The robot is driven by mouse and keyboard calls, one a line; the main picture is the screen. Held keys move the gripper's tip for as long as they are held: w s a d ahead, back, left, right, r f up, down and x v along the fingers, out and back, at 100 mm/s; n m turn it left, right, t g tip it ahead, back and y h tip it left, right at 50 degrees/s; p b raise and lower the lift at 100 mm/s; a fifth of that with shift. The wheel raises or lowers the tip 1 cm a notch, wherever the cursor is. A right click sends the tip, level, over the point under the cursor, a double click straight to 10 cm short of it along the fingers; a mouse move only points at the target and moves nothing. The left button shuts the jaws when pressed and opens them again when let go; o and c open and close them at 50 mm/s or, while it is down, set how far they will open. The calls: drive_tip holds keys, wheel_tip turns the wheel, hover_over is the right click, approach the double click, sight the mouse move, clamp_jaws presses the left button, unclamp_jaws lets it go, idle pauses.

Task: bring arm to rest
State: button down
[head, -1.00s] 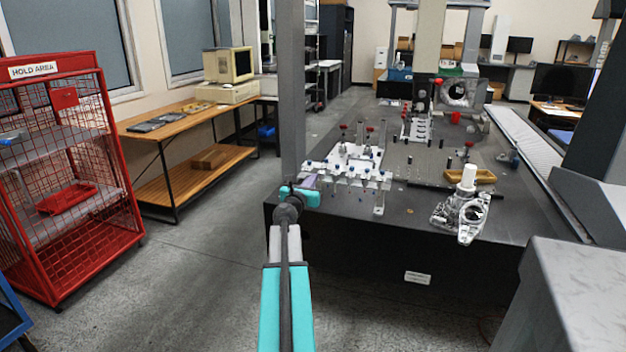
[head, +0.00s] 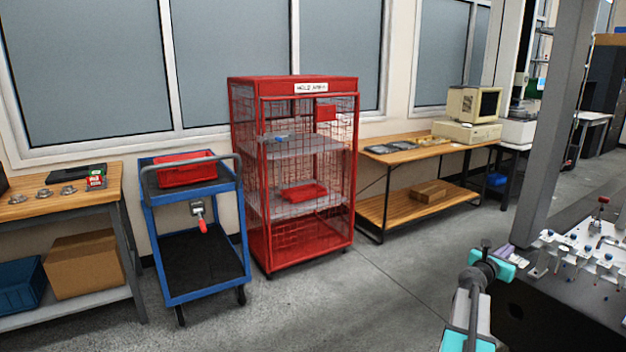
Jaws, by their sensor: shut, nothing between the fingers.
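My arm, teal and grey, rises from the bottom right of the head view. My gripper (head: 497,262) is at its upper end, with teal parts showing beside a dark wrist joint. It is shut, and no object shows in it. It appears in front of the left edge of the dark inspection table (head: 560,313); I cannot tell the gap between them. The fingertips are small and partly hidden by the wrist.
A grey column (head: 553,130) stands just beyond my gripper. White fixtures (head: 575,250) sit on the table at right. A red mesh hold cage (head: 300,88), a blue cart (head: 205,296) and a wooden bench (head: 425,152) line the wall. The floor between is clear.

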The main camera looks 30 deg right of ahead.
drive_tip(key=w+a+f+n+t+y+p, duration=0.1)
drive_tip(key=w+a+f+n+t+y, duration=0.1)
drive_tip(key=w+a+f, duration=0.65)
drive_tip(key=w+a+f+n+t+y+p, duration=0.1)
drive_tip(key=w+a+f+y, duration=0.1)
drive_tip(key=w+a+f, duration=0.6)
drive_tip(key=w+a+f+m+y+p, duration=0.1)
drive_tip(key=a+f, duration=0.4)
drive_tip(key=a, duration=0.4)
drive_tip(key=w+a+f+m+y+p, duration=0.1)
drive_tip(key=a+f+y, duration=0.1)
drive_tip(key=a+f, duration=0.45)
drive_tip(key=w+a+f+y+p, duration=0.1)
drive_tip(key=a+f, duration=0.3)
drive_tip(key=a, duration=0.7)
drive_tip(key=s+a+f+m+g+y+p, duration=0.1)
drive_tip(key=s+a+f+m+g+y, duration=0.15)
drive_tip(key=s+a+f, duration=0.65)
drive_tip(key=s+a+f+m+g+y+p, duration=0.1)
drive_tip(key=s+a+f+m+g, duration=0.4)
drive_tip(key=a, duration=0.6)
drive_tip(key=s+a+m+g+y, duration=0.2)
drive_tip(key=s+a+m, duration=0.5)
drive_tip(key=s, duration=0.4)
drive_tip(key=s+a+m+g+y, duration=0.2)
drive_tip(key=s+a+m, duration=0.5)
drive_tip(key=s, duration=0.4)
drive_tip(key=shift+a+f+y, duration=0.4)
drive_tip(key=shift+y, duration=0.35)
